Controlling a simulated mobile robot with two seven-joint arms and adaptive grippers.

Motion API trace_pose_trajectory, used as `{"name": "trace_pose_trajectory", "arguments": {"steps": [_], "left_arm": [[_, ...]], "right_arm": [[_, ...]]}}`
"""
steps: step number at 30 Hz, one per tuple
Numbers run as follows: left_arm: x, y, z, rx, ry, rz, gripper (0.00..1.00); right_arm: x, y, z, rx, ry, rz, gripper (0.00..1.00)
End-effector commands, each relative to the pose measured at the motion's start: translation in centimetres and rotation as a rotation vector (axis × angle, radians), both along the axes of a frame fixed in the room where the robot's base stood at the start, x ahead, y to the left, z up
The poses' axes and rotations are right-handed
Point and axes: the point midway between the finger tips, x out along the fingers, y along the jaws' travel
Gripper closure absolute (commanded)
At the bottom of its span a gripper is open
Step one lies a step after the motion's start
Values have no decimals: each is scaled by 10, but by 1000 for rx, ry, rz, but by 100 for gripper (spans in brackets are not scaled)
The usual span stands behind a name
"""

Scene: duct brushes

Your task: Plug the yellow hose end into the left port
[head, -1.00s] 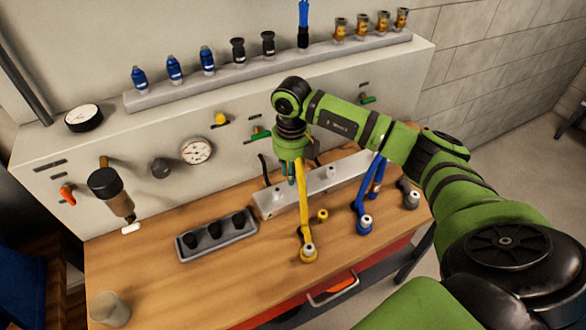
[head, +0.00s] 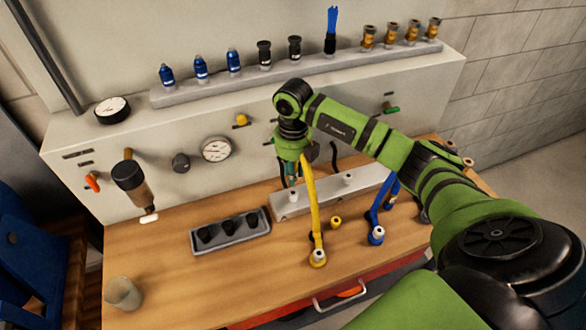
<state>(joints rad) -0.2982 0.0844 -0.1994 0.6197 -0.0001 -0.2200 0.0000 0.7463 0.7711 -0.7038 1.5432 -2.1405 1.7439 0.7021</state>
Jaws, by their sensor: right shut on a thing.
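My right gripper (head: 291,177) reaches down in front of the panel and is shut on the upper end of the yellow hose (head: 314,212). The held end is hidden behind the gripper. The hose runs down to a yellow fitting with a white top (head: 318,257) on the bench. A light grey block (head: 320,198) lies behind it with two white ports showing. The left port (head: 293,197) is just below the gripper; the right port (head: 348,180) is free. I cannot tell whether the hose end touches the left port. My left gripper is not in view.
A blue hose (head: 384,205) stands to the right, partly behind my arm. A grey tray (head: 265,222) with black plugs lies left of the block. A small yellow cap (head: 335,222) sits beside the yellow hose. A glass (head: 123,293) stands front left; the bench's left middle is clear.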

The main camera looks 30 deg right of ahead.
Motion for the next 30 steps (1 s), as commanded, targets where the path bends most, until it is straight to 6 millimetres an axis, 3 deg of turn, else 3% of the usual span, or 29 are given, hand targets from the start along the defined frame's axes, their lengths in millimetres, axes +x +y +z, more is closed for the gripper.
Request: {"name": "trace_pose_trajectory", "arguments": {"steps": [15,30], "left_arm": [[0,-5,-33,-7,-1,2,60],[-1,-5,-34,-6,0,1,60]], "right_arm": [[0,0,-46,1,-1,1,100],[0,0,-48,1,-1,1,100]]}}
